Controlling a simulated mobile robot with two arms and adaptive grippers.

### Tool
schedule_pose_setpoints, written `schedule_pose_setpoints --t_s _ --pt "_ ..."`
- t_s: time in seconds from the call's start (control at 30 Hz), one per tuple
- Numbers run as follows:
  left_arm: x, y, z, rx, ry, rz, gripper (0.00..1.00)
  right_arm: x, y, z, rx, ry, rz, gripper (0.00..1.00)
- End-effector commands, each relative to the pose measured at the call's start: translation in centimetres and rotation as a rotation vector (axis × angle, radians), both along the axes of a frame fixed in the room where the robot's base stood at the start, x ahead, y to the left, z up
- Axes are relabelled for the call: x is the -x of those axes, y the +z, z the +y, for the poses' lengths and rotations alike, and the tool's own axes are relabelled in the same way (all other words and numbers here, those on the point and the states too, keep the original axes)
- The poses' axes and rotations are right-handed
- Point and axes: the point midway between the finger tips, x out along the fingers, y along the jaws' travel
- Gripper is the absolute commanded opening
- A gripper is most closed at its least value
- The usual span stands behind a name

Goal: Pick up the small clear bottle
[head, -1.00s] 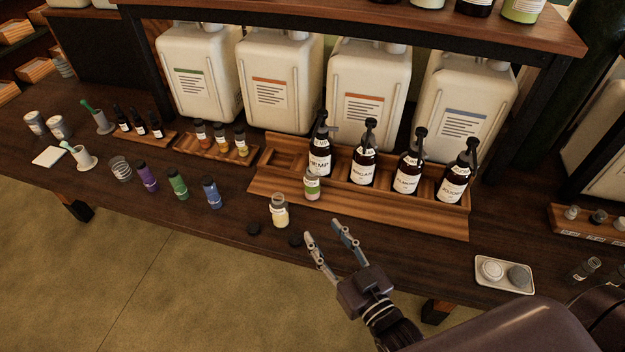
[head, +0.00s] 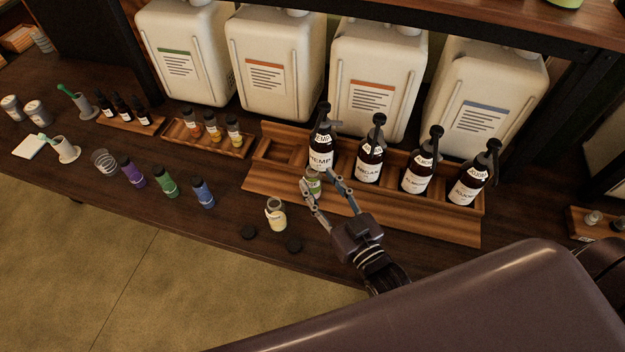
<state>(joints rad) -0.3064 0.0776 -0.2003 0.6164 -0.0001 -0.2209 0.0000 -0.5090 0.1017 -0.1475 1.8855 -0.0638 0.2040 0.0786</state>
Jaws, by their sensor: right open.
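Another small clear bottle, with pale yellow contents and a light label (head: 276,214), stands open on the table to the left of the gripper. My left gripper is not in view.
Dark pump bottles (head: 369,158) stand in the wooden rack (head: 400,222), close beyond the gripper. Purple, green and blue bottles (head: 203,193) stand to the left. Large white canisters (head: 375,75) line the back.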

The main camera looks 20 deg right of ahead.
Motion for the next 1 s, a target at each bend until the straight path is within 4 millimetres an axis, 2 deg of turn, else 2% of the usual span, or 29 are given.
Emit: schedule_pose_setpoints --t_s 0.1,0.3,0.5,0.63,1.0 --pt "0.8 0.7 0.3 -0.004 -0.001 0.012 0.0 -1.7 0.3 0.1 0.0 0.0 -0.003 0.41" --pt "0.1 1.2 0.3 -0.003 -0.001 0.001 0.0 -4.2 0.0 0.4 -0.001 0.0 -0.001 0.41" --pt "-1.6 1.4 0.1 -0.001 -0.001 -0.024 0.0 -4.7 -0.1 0.6 -0.001 0.0 0.001 0.41" --pt "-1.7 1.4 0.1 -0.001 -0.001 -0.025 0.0 -4.7 -0.1 0.6 -0.001 0.0 0.001 0.41" --pt "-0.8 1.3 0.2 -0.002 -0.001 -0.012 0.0 -4.7 -0.1 0.6 0.0 0.0 0.0 0.0"
